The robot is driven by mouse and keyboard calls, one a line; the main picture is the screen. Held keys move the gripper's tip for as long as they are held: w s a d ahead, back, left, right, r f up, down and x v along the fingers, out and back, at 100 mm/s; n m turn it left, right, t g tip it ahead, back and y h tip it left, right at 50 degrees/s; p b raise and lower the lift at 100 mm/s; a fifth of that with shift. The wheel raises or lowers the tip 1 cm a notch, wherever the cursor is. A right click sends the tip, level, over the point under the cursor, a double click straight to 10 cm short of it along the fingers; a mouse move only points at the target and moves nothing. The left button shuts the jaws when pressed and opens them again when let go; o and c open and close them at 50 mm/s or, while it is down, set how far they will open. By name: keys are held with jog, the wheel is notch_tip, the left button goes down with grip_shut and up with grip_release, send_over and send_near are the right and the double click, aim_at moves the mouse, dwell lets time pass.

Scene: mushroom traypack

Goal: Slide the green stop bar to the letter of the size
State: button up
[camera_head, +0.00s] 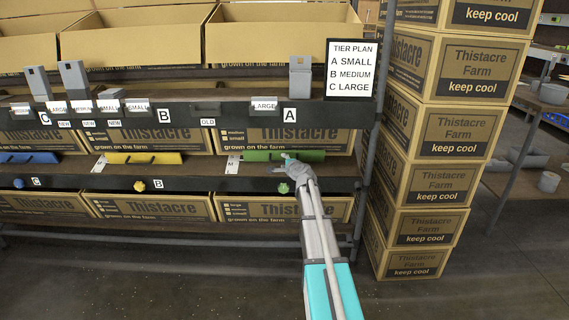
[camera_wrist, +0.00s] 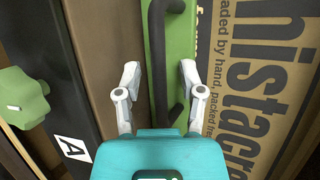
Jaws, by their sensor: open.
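The green stop bar (camera_head: 308,156) lies along the shelf behind the lower black rail, at the right end, near letter A. In the wrist view the green bar (camera_wrist: 182,45) runs upright, with a dark handle (camera_wrist: 157,60) on it. My gripper (camera_head: 285,162) is at the bar; in the wrist view its open fingers (camera_wrist: 160,76) straddle the handle, and contact cannot be told. The lower rail's A label (camera_wrist: 73,148) shows in the wrist view; my arm hides it in the head view. The lower rail also has C (camera_head: 36,182) and B (camera_head: 158,184).
The tier plan sign (camera_head: 350,69) reads A small, B medium, C large. A paper slip (camera_head: 233,165) marked M lies left of the green bar. A yellow bar (camera_head: 150,158) and a blue bar (camera_head: 30,158) lie further left. A green knob (camera_head: 283,188) is below. Stacked cartons (camera_head: 460,122) stand right.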

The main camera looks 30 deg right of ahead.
grip_shut()
jog(key=s+a, duration=0.1)
jog(key=s+a+f+b, duration=0.1)
jog(key=s, duration=0.1)
jog(key=s+a, duration=0.1)
jog(key=s, duration=0.1)
jog(key=shift+s+a+f+b, duration=0.1)
jog(key=shift+s+f+b, duration=0.15)
jog(key=shift+f+b, duration=0.15)
grip_release()
jog(key=shift+w, duration=0.1)
